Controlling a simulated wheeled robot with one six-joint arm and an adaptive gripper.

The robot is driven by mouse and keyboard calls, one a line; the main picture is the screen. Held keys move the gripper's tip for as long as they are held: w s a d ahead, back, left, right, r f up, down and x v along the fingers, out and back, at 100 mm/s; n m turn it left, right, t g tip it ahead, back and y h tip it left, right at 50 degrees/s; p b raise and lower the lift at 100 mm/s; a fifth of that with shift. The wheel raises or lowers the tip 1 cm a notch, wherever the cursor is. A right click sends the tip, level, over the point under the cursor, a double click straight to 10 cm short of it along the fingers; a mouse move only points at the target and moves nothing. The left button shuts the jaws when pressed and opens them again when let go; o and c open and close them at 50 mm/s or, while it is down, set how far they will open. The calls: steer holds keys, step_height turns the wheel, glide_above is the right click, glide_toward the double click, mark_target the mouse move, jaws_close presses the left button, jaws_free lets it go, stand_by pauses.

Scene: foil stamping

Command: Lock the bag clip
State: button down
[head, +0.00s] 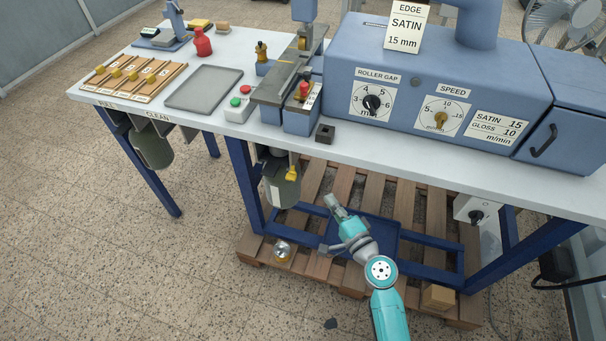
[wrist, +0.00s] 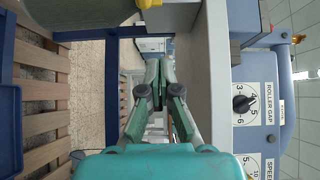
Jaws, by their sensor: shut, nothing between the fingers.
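A yellow clip (head: 292,173), which looks like the bag clip, sits at the upper right side of a dark green bag or bin (head: 283,190) hung under the table's front edge. At the top edge of the wrist view are a yellow part (wrist: 147,4), likely the same clip, and the olive bag (wrist: 85,8), both cut off. My gripper (head: 330,201) is below the table, to the right of and slightly lower than the clip, apart from it. In the wrist view my gripper (wrist: 159,68) has its fingers together and empty. Whether the clip is locked cannot be told.
The table edge (head: 400,166) runs above my gripper, with blue legs (head: 243,185) and a wooden pallet (head: 318,180) below. A second green bin (head: 152,146) hangs at the left. A grey switch box (head: 478,211) hangs at the right.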

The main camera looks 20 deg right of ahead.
glide_toward(290, 161)
steer(key=w+d+f, duration=0.1)
steer(key=w+d, duration=0.1)
steer(key=d, duration=0.2)
steer(key=shift+w+a+f, duration=0.1)
steer(key=shift+w+a, duration=0.7)
steer(key=shift+a, duration=0.05)
steer(key=shift+w+a+f, duration=0.15)
steer(key=shift+w+a, duration=0.7)
steer(key=shift+w+a+r, duration=0.3)
steer(key=shift+a+r, duration=0.2)
steer(key=shift+r, duration=0.1)
steer(key=shift+w+a+r, duration=0.15)
steer(key=shift+w+a, duration=0.2)
steer(key=shift+a, duration=0.1)
stand_by(1.3)
stand_by(0.4)
